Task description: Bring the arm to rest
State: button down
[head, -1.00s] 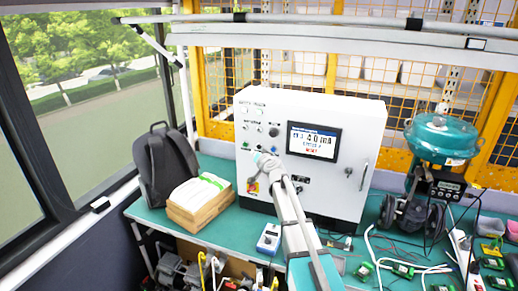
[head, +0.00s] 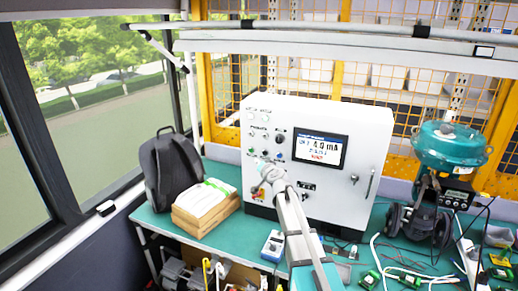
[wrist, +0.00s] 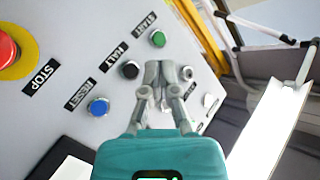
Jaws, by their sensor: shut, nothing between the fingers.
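My gripper (head: 261,165) is in front of the left part of the white control box (head: 350,180), my arm reaching up to it from the bottom of the head view. In the wrist view my gripper (wrist: 160,72) has its grey fingers together and empty. They are close to the panel, beside the green START button (wrist: 158,39) and the black HALT button (wrist: 130,70). I cannot tell whether they touch the panel. The blue RESET button (wrist: 98,106) and the red STOP button (wrist: 8,48) are further left.
The box's screen (head: 319,149) reads 4.0 mA. A backpack (head: 170,170) and a stack with papers on top (head: 206,205) stand left on the green bench. A teal valve actuator (head: 450,145) stands right. A blue meter (head: 273,245), cables and small boards lie along the front.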

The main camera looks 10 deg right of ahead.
jog(key=s+a+f+n+g, duration=0.2)
jog(key=s+f+g, duration=0.3)
jog(key=s, duration=0.5)
jog(key=s+a+f+n+g, duration=0.1)
jog(key=s+f+n+g, duration=0.25)
jog(key=s+f, duration=0.4)
jog(key=s+d+f+g+h, duration=0.2)
jog(key=s+d+g, duration=0.1)
jog(key=s, duration=0.7)
jog(key=s+d+f+m+g+h, duration=0.1)
jog(key=s+d+f+g+h, duration=0.1)
jog(key=s, duration=0.9)
jog(key=shift+s+d+g+b, duration=0.2)
jog(key=shift+d+g+b, duration=0.25)
jog(key=shift+d+g, duration=0.6)
jog(key=shift+a+f, duration=0.1)
jog(key=shift+a, duration=0.05)
